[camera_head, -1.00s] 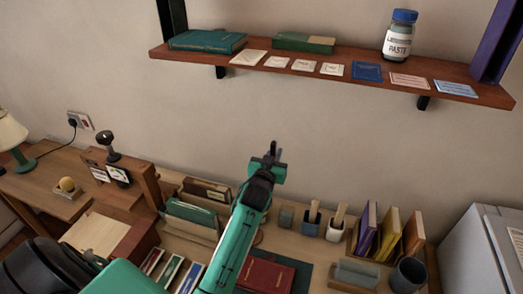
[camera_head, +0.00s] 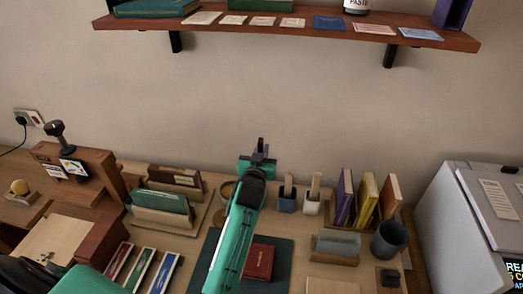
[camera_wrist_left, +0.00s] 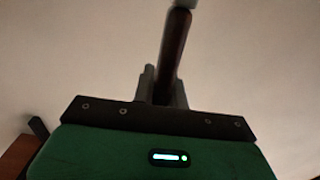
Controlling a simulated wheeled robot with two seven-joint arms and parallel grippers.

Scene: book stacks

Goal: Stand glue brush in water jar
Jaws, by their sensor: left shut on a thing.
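My left gripper (camera_head: 260,151) is raised over the back of the desk, in front of the wall. In the left wrist view its fingers (camera_wrist_left: 161,78) are shut on a dark red-brown handle with a pale end, likely the glue brush (camera_wrist_left: 174,48). In the head view the brush is barely distinguishable from the gripper. I cannot tell for sure which vessel is the water jar. A dark grey open cup (camera_head: 389,239) stands at the right. A blue pot (camera_head: 287,201) and a white pot (camera_head: 311,204) each hold a wooden-handled tool. My right gripper is out of view.
Upright books (camera_head: 366,199) stand right of the pots. A red book (camera_head: 259,262) lies on a dark mat (camera_head: 281,262). A file rack (camera_head: 165,202) is at left. The shelf (camera_head: 285,32) overhangs the back. A grey cabinet (camera_head: 450,225) bounds the right.

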